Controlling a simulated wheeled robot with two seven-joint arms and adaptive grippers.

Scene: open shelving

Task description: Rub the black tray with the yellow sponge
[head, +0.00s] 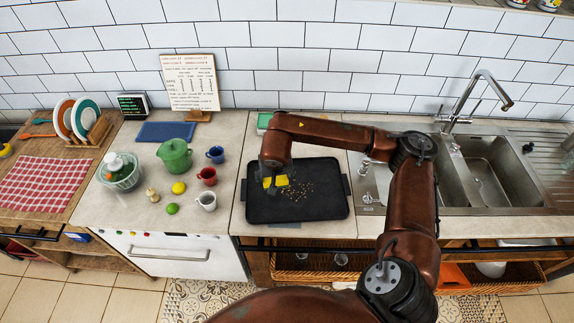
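The black tray (320,206) lies flat on the counter, with a scatter of small brown crumbs (299,190) on its middle. The yellow sponge (281,181) is at the tray's upper left part, just left of the crumbs. My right gripper (271,180) points down over the tray and is shut on the sponge, with dark fingers covering part of it. Whether the sponge touches the tray surface is hard to tell. My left gripper is out of view.
A steel sink (490,170) with a tap (470,100) is on the right. My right arm spans the counter right of the tray.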

